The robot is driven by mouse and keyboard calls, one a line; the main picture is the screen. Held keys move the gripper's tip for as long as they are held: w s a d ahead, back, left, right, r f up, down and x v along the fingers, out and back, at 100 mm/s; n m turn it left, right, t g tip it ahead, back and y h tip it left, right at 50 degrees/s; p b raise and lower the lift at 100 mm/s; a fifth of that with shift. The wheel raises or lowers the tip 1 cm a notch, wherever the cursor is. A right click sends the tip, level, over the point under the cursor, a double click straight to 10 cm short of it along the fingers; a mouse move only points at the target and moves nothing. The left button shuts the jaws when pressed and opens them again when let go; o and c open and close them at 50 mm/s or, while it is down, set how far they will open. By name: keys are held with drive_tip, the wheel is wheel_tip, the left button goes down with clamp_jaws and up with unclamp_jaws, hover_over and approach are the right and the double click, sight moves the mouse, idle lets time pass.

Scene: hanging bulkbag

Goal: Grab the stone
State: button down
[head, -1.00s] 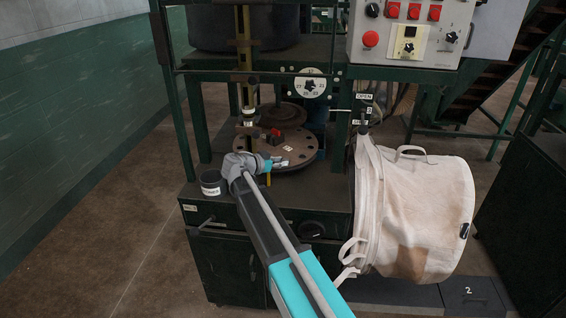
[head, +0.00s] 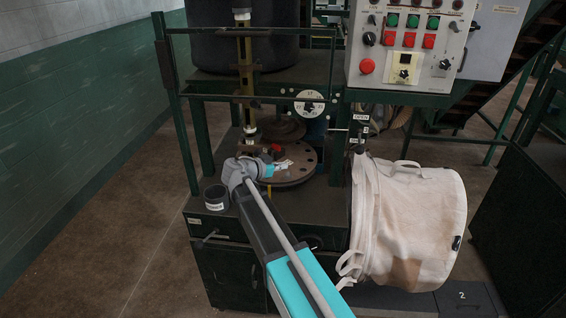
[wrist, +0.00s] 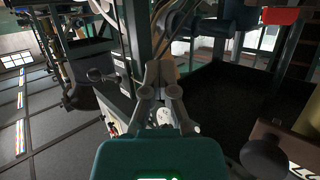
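I cannot make out a stone for sure in either view. My gripper (head: 284,166) is at the end of my arm in the head view, over the round metal plate (head: 292,178) of the green machine. In the wrist view my gripper (wrist: 162,68) shows two grey fingers pointing away from the camera, their tips close to each other. A small pale patch shows by the tips, and I cannot tell whether it is held or lies behind.
A white bulk bag (head: 410,225) hangs right of the machine. A control panel (head: 408,45) with red and green buttons is above it. Open floor (head: 110,230) lies at left.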

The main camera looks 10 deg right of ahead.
drive_tip(key=s+r+p, duration=0.3)
drive_tip(key=s+r, duration=0.1)
drive_tip(key=s, duration=0.5)
drive_tip(key=shift+s+r+p, duration=0.3)
drive_tip(key=shift+r+p, duration=0.05)
drive_tip(key=shift+p, duration=0.05)
drive_tip(key=shift+a, duration=0.1)
drive_tip(key=shift+c, duration=1.4)
unclamp_jaws()
